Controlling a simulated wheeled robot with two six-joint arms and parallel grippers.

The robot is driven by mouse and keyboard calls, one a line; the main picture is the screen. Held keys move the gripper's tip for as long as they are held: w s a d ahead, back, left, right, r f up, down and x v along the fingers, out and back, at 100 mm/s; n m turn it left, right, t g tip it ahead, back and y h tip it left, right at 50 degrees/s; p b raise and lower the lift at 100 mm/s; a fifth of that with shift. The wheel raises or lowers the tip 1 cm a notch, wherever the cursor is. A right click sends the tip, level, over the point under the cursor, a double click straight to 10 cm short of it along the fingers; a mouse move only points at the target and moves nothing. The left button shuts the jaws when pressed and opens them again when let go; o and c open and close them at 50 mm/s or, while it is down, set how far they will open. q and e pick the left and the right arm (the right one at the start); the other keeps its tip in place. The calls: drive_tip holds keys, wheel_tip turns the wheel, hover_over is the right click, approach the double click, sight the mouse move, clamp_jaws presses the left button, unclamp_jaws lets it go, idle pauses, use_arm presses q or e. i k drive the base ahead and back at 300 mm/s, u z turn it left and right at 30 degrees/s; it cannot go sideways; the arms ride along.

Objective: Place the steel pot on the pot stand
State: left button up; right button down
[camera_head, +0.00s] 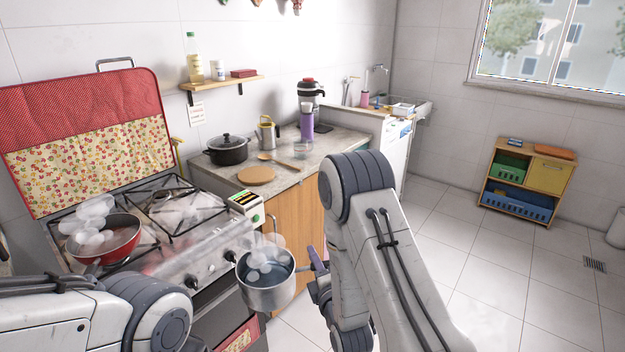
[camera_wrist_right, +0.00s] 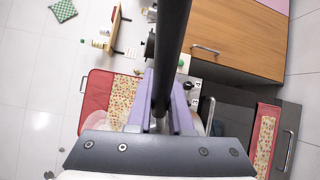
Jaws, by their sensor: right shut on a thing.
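The steel pot (camera_head: 267,287) hangs in the air in front of the stove, roughly upright, with steam above it and liquid inside. My right gripper (camera_head: 317,265) is shut on its handle at the pot's right side. In the right wrist view the dark handle runs between the purple fingers of the right gripper (camera_wrist_right: 163,85). A flat round wooden board (camera_head: 256,175), which looks like the pot stand, lies bare on the counter behind and above the pot in the head view. My left arm shows at the lower left, but its gripper is out of view.
The stove (camera_head: 205,245) holds a steaming red pan (camera_head: 105,240). A black lidded pot (camera_head: 227,150), a kettle (camera_head: 267,132), a wooden spoon and a glass bowl (camera_head: 301,149) stand near the board. A control box (camera_head: 245,205) sits at the stove's right edge.

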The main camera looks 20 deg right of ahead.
sight(256, 175)
drive_tip(key=z, duration=0.75)
drive_tip(key=k, duration=1)
drive_tip(key=z, duration=1.05)
drive_tip(key=i, duration=2.3)
drive_tip(key=u, duration=1.35)
drive_tip(key=i, duration=0.8)
drive_tip(key=u, duration=0.85)
